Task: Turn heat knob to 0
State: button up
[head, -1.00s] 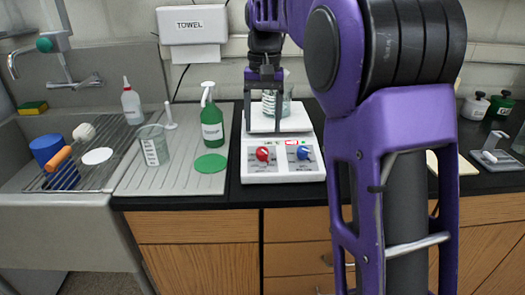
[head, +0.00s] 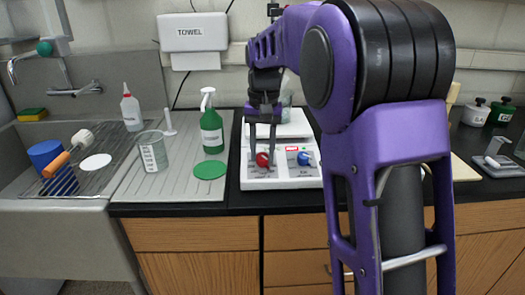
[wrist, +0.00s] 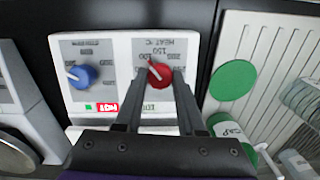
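The white hotplate (head: 286,182) stands on the black counter with a red knob (head: 263,160) on the left of its front panel and a blue knob (head: 305,158) on the right. The exact setting is hard to read. My gripper (head: 262,153) is at the red knob. In the wrist view the two fingers (wrist: 158,80) are open, one on each side of the knob, with small gaps visible.
A glass beaker (head: 286,98) stands on the hotplate behind my gripper. To the left are a green spray bottle (head: 211,130), a green disc (head: 210,170) and another beaker (head: 152,155) on the drainboard. The blue knob is close beside the red one.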

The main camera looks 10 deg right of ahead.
grip_shut()
jog(key=shift+r+n+p, duration=0.15)
jog(key=shift+n+p, duration=0.15)
jog(key=shift+p, duration=0.1)
jog(key=shift+n+p, duration=0.5)
jog(key=shift+p, duration=0.1)
jog(key=n+h+p, duration=0.1)
jog(key=n+p, duration=0.1)
jog(key=n, duration=0.1)
jog(key=shift+a+r+p, duration=0.1)
jog(key=shift+p, duration=0.3)
jog(key=n+p, duration=0.1)
jog(key=n, duration=0.2)
jog(key=n+h+p, duration=0.1)
jog(key=n+p, duration=0.1)
jog(key=shift+a+n+t, duration=0.1)
jog(key=shift+n+t, duration=0.2)
jog(key=shift+n, duration=0.1)
jog(key=n+t+p, duration=0.1)
jog(key=n+p, duration=0.1)
jog(key=n, duration=0.3)
jog(key=shift+f+h, duration=0.2)
jog(key=shift+h, duration=0.2)
jog(key=shift+s, duration=0.1)
